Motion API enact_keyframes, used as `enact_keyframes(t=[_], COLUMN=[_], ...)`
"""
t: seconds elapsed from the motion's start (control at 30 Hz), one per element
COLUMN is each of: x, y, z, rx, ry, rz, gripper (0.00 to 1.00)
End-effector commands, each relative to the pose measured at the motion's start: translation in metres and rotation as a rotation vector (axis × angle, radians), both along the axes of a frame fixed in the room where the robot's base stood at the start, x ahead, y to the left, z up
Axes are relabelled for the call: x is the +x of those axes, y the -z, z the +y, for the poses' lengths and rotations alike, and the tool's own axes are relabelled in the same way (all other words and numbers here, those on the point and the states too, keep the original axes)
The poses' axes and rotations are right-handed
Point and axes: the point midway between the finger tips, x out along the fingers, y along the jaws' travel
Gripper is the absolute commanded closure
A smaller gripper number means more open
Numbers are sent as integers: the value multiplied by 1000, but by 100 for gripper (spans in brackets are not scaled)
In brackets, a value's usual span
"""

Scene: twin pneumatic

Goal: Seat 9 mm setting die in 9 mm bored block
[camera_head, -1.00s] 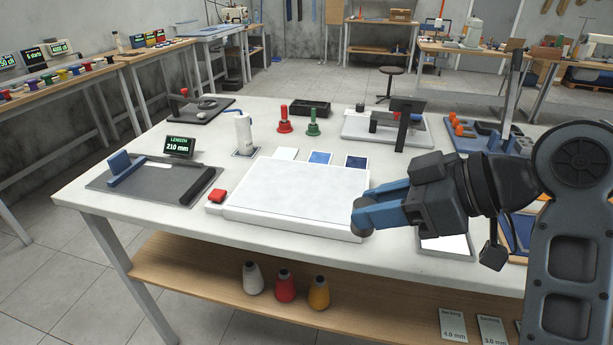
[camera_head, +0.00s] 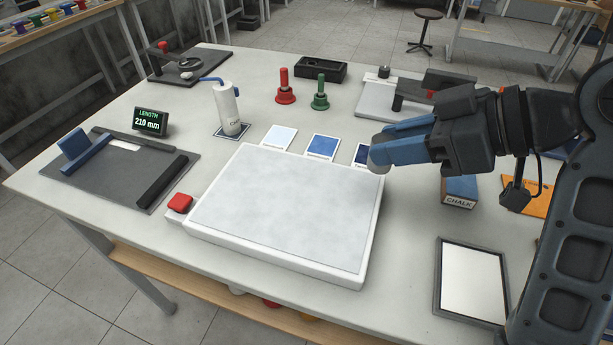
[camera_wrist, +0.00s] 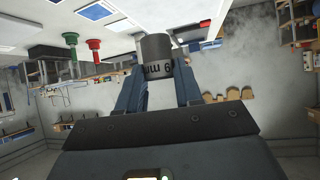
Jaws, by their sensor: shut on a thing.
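My gripper (camera_head: 385,152) is shut on a short dark grey cylinder, the setting die (camera_wrist: 157,55), between its blue fingers. In the wrist view, its side shows a "9 mm" mark, upside down in the picture. In the head view, the die's grey end (camera_head: 378,158) shows at the fingertips, above the far right corner of the white pad. I cannot make out for sure which thing is the 9 mm bored block. A grey board (camera_head: 372,100) with a dark press-like fixture (camera_head: 440,80) and a small cylinder (camera_head: 384,72) stands at the back right, partly behind my arm.
The large white pad (camera_head: 290,215) with a red button (camera_head: 180,203) fills the middle. Red (camera_head: 285,88) and green (camera_head: 320,92) hand tools and a black tray (camera_head: 320,69) stand behind it. A chalk box (camera_head: 459,192) and framed panel (camera_head: 471,280) lie right.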

Motion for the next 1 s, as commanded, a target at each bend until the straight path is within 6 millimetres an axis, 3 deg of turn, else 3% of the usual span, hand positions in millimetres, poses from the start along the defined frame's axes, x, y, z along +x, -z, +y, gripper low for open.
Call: enact_keyframes(t=[0.3,0.5,0.73,1.0], x=[16,25,27,27], y=[39,57,67,101], z=[65,93,101,101], rx=[0,0,1,0], ry=[-6,-2,0,1], rz=[3,2,1,1], gripper=[100,100,100,100])
